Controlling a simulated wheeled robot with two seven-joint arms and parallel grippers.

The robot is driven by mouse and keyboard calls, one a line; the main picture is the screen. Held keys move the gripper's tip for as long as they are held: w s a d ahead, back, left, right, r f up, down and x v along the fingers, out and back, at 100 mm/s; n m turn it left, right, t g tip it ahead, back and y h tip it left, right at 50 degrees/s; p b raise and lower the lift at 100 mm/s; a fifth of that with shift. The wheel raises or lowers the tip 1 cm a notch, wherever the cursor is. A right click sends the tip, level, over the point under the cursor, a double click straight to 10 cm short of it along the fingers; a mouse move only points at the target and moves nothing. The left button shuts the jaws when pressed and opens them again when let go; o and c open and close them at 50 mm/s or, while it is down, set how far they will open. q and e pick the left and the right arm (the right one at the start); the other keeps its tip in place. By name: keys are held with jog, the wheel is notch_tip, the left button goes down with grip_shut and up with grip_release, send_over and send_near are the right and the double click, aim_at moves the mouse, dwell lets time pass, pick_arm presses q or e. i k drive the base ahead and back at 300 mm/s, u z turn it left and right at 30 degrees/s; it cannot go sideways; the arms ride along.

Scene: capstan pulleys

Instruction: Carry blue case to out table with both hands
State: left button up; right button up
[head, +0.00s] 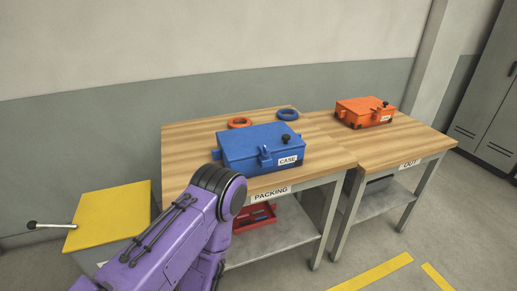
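The blue case (249,146) sits closed on the wooden packing table (190,145), near its front edge, with a CASE label and a black knob. The out table (415,144) stands to the right, joined or close to the packing table. An orange case (364,111) sits on the out table. A purple arm of mine reaches up in front of the packing table, its upper joint overlapping the lower left of the blue case in the picture. Neither gripper shows, so I cannot tell whether one touches the case.
An orange ring (239,122) and a blue ring (288,114) lie behind the blue case. A red tray (262,218) is on the lower shelf. A yellow-topped box with a lever (112,214) stands at left. The out table's front and right are clear.

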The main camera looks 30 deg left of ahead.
aim_at(396, 140)
jog(key=z, duration=1)
jog(key=i, duration=0.95)
jog(key=u, duration=2.45)
